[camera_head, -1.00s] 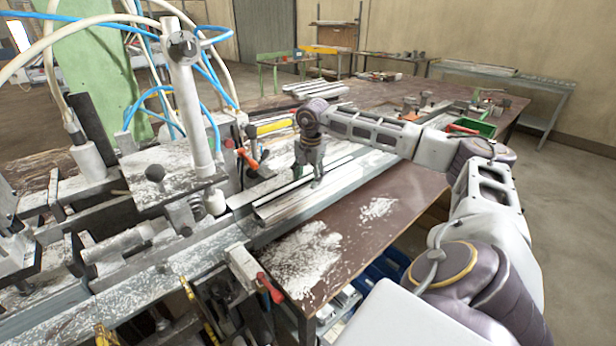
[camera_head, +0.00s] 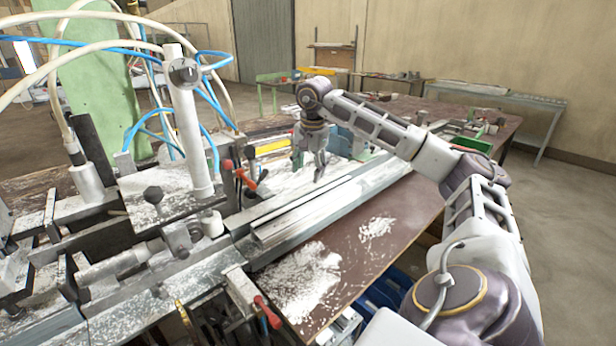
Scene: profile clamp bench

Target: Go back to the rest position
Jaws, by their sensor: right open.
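My right gripper (camera_head: 307,172) hangs from the end of my right arm, which reaches in from the right. Its fingers point down and are spread, with nothing between them. It is over the bench, beyond the near metal profiles (camera_head: 305,215), and looks clear of them. The profiles lie lengthwise along the rail of the clamp bench (camera_head: 370,185). My left gripper is not in view.
The clamp machine (camera_head: 165,190), with a post and blue and white hoses, fills the left. A red-handled clamp (camera_head: 245,175) stands left of my right gripper. The brown tabletop (camera_head: 400,215) in front is mostly bare, with white dust. A green tray (camera_head: 474,143) lies far right.

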